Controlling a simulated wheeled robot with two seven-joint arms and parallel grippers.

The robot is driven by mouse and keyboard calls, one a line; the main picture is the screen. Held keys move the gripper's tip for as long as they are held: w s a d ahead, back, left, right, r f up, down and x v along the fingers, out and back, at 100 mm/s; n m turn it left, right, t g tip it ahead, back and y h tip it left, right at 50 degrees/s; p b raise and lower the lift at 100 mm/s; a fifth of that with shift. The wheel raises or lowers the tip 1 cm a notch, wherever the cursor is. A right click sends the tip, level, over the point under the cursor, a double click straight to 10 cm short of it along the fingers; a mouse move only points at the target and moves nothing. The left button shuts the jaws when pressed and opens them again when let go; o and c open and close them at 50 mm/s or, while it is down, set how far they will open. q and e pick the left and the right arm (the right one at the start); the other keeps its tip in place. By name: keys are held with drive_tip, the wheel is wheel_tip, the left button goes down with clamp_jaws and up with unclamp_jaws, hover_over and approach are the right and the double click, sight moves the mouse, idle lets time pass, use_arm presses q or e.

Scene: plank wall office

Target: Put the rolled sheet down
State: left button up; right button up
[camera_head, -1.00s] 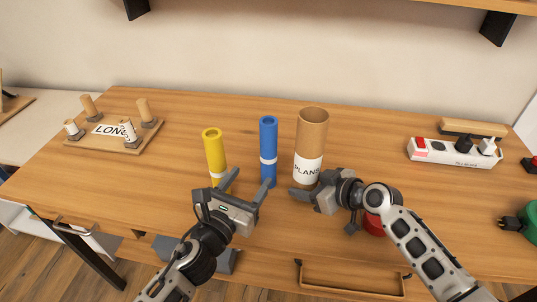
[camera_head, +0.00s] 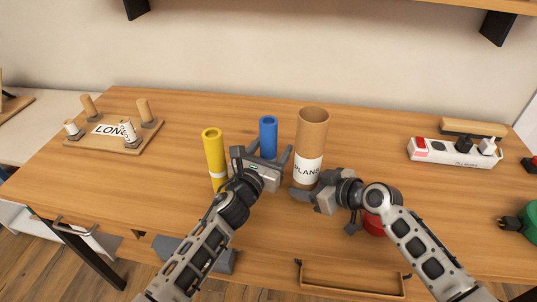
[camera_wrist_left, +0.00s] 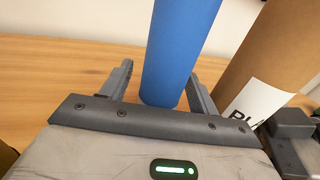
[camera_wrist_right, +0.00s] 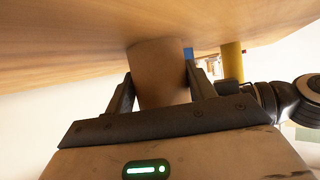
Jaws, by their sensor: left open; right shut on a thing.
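A blue roll (camera_head: 268,138) stands upright on the desk between a yellow roll (camera_head: 214,155) and a brown cardboard tube (camera_head: 312,135) labelled PLANS. My left gripper (camera_head: 262,156) is open at the near side of the blue roll. In the left wrist view the blue roll (camera_wrist_left: 180,50) stands between the two spread fingers, with visible gaps on both sides. My right gripper (camera_head: 307,191) is shut on the lower part of the cardboard tube, which stands upright. The tube also shows between the fingers in the right wrist view (camera_wrist_right: 160,75). The blue roll's lower part is hidden in the head view.
A wooden board (camera_head: 133,146) with pegs and a LONG label lies at the left. A white power strip (camera_head: 440,152) lies at the right. A red round thing (camera_head: 373,224) sits under my right wrist, and a green one (camera_head: 527,222) at the right edge.

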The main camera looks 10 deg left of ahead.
use_arm(q)
clamp_jaws()
wheel_tip(320, 180, up, 18)
idle(0.6)
